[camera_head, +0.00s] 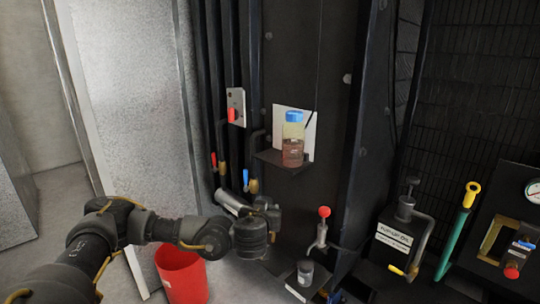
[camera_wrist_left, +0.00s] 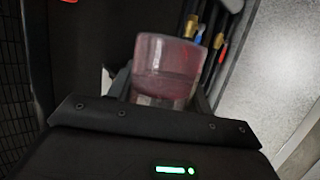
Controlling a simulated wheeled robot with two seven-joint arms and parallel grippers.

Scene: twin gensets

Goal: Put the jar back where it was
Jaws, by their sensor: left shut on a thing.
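In the left wrist view my left gripper (camera_wrist_left: 165,95) is shut on a clear jar (camera_wrist_left: 165,62) with dark red contents. The jar stands out from between the fingers; its gripped end is hidden. In the head view a blue-capped clear bottle (camera_head: 292,140) with reddish liquid stands upright on a small dark shelf (camera_head: 268,158), in front of a white card. My left arm ends below and left of this shelf; its fingers and the held jar cannot be made out there. I cannot tell whether bottle and jar are the same thing. My right gripper is not in view.
Valves with red (camera_head: 213,160) and blue (camera_head: 246,178) levers sit left of the shelf. A small grey pot (camera_head: 305,272) stands on a ledge below a red-knobbed valve (camera_head: 323,212). A red bucket (camera_head: 182,278) is on the floor. A labelled pump unit (camera_head: 395,243) is at right.

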